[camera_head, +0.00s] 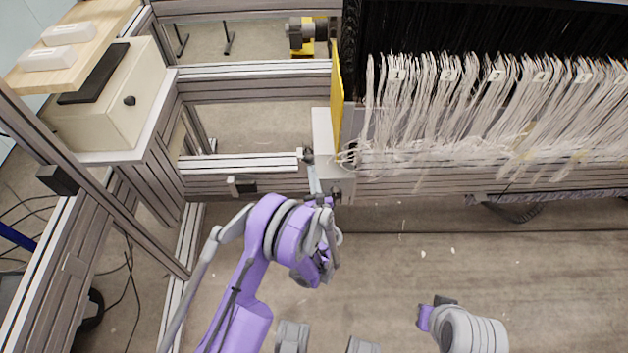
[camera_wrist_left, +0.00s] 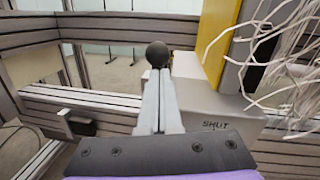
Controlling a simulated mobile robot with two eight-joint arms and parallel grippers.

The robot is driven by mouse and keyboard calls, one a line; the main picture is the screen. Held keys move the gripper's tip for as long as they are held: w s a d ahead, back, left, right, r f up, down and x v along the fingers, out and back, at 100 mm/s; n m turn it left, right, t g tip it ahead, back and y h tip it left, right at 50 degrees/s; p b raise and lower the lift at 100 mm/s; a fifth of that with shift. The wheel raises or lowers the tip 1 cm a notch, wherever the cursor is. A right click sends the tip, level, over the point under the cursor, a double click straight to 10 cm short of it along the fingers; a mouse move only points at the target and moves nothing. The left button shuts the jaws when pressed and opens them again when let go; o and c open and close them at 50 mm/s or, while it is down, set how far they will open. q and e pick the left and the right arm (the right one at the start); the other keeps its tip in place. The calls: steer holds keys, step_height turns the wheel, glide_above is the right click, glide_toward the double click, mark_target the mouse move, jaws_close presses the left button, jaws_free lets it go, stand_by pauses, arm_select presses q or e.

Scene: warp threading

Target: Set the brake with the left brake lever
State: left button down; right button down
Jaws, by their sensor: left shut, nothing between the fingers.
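The left brake lever shows as a black ball knob (camera_wrist_left: 157,54) in the wrist view. It stands beside the white box at the loom's left end, and it also appears as a small dark knob in the head view (camera_head: 308,154). My left gripper (camera_head: 313,182) is shut and empty. In the wrist view its grey fingers (camera_wrist_left: 158,88) point up at the knob, whose lower part and shaft are hidden behind them. I cannot tell whether the fingertips touch it. My right gripper cannot be made out; only part of my right arm shows at bottom right.
The white box (camera_wrist_left: 215,125) carries the word SHUT. A yellow plate (camera_head: 336,100) stands on it. Loose white warp threads (camera_head: 440,110) hang just to the right, close to the lever. Aluminium rails (camera_head: 240,163) run to the left.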

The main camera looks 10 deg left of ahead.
mark_target(311, 161)
arm_select(q)
steer(key=shift+r, duration=0.1)
stand_by(0.3)
steer(key=shift+w+r+g, duration=0.1)
steer(key=shift+r+g, duration=0.3)
steer(key=shift+r, duration=0.1)
steer(key=shift+w+a+r+g+h+p, duration=0.1)
steer(key=shift+w+r+g+h+p, duration=0.15)
steer(key=shift+r+g+p, duration=0.25)
steer(key=shift+w+a+r+g+h+p, duration=0.15)
steer(key=shift+r+g+h, duration=0.15)
steer(key=shift+r, duration=0.25)
steer(key=w+r+g, duration=0.1)
steer(key=g, duration=0.1)
steer(key=w+r+g+h+p, duration=0.1)
steer(key=r+g, duration=0.1)
steer(key=w+a+r+g+h, duration=0.1)
steer(key=w+r, duration=0.1)
steer(key=shift+m+g, duration=0.4)
steer(key=shift+w+a+r+g+h, duration=0.15)
steer(key=shift+w+r+g, duration=0.15)
steer(key=shift+w, duration=0.25)
steer(key=shift+w+a+r+g+h, duration=0.2)
steer(key=shift+w+g, duration=0.15)
steer(key=shift+w, duration=0.25)
steer(key=shift+w+a+r+g+h, duration=0.15)
steer(key=shift+w+r+g, duration=0.15)
steer(key=shift+w, duration=0.25)
steer(key=shift+p, duration=0.3)
